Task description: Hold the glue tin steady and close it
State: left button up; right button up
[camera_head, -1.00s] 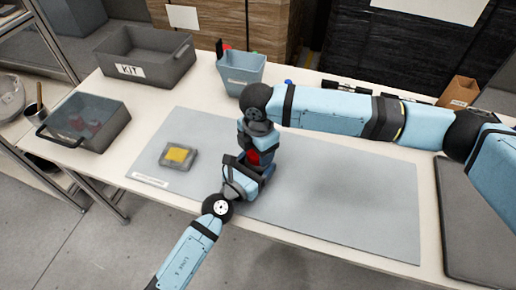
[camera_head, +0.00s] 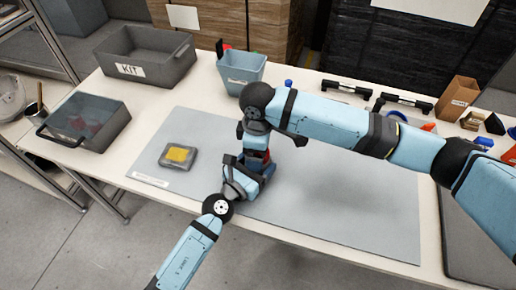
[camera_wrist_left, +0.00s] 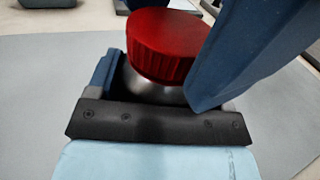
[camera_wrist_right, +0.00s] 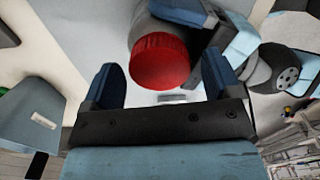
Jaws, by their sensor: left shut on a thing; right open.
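The glue tin has a red ribbed cap and a silver body. In the left wrist view the cap (camera_wrist_left: 165,45) sits on top of the tin body (camera_wrist_left: 150,88), between my left fingers. My left gripper (camera_head: 250,174) is shut on the tin, over the grey mat. My right gripper (camera_head: 256,145) is above the tin, mostly hidden by its own wrist. In the right wrist view it is open, with the red cap (camera_wrist_right: 160,62) between and beyond its fingers. Whether the cap is fully seated cannot be told.
A yellow block in a grey dish (camera_head: 165,163) lies left on the mat (camera_head: 340,205). A KIT crate (camera_head: 145,75), a blue bin (camera_head: 241,82) and a grey container (camera_head: 112,130) stand behind and left. Black handles (camera_head: 347,88) and a cardboard box (camera_head: 457,97) are back right.

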notch_tip(320, 180, up, 4)
jog(key=shift+r, duration=0.15)
jog(key=shift+c, duration=0.4)
jog(key=n, duration=0.2)
jog(key=r+n, duration=0.1)
jog(key=n, duration=0.1)
jog(key=r+n, duration=0.1)
jog(key=shift+w+a+n, duration=0.1)
jog(key=shift+n, duration=0.3)
jog(key=n, duration=0.2)
jog(key=r+n, duration=0.1)
jog(key=n, duration=0.3)
jog(key=shift+r, duration=0.25)
jog(key=shift+f, duration=4.05)
